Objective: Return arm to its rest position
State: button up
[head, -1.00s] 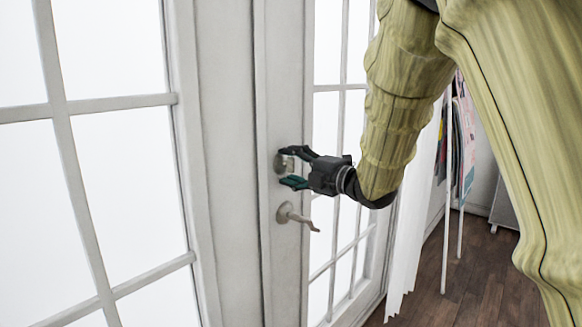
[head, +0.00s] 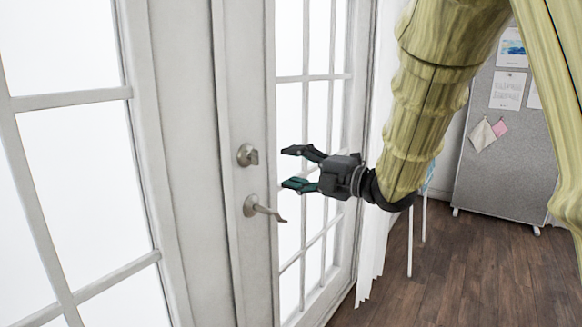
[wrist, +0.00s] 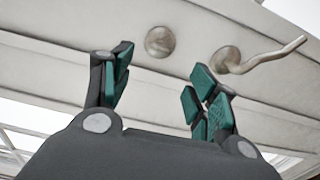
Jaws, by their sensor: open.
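My gripper (head: 292,168) is open and empty in the head view, with dark fingers and green pads. It is held to the right of the door's hardware and apart from it. My arm, in a yellow ribbed cover, comes down from the upper right. In the wrist view my gripper (wrist: 160,85) shows its two fingers spread with nothing between them. A round deadbolt (head: 247,155) with a small thumb-turn sits on the white door. A metal lever handle (head: 262,208) is below it. In the wrist view the deadbolt (wrist: 160,42) and lever handle (wrist: 258,58) lie beyond the fingertips.
White glass-paned doors (head: 138,130) fill the left and middle. A white curtain (head: 374,215) hangs right of them. A grey board (head: 505,150) with pinned papers stands at the back right. The wooden floor (head: 460,270) is clear in front of it.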

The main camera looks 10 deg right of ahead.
jog(key=d+f+m+h, duration=0.3)
jog(key=f+m, duration=0.3)
jog(key=f, duration=0.8)
jog(key=d+f+m+h, duration=0.25)
jog(key=f+m, duration=0.35)
jog(key=f, duration=0.8)
jog(key=s+d+f+m+g+h, duration=0.1)
jog(key=s+d+f+m+h, duration=0.15)
jog(key=s+f, duration=0.4)
jog(key=s+d+f+m+g+h, duration=0.1)
jog(key=s+f+m, duration=0.2)
jog(key=f, duration=0.6)
jog(key=s+d+f+m+g+h, duration=0.1)
jog(key=s+f+m+g+h, duration=0.2)
jog(key=f, duration=0.5)
jog(key=s+d+f+m+g+h, duration=0.1)
jog(key=s+f+m+g, duration=0.15)
jog(key=s+f, duration=0.6)
jog(key=s+d+f+m+g, duration=0.2)
jog(key=s+f+m, duration=0.1)
jog(key=s, duration=1)
jog(key=s+d+f+m+g+h, duration=0.1)
jog(key=s+f+m+g, duration=0.3)
jog(key=s, duration=0.7)
notch_tip(320, 180, up, 18)
jog(key=n+t+p, duration=0.1)
jog(key=t+p, duration=0.1)
jog(key=p, duration=1.7)
jog(key=shift+w+d, duration=0.15)
jog(key=shift+w, duration=0.2)
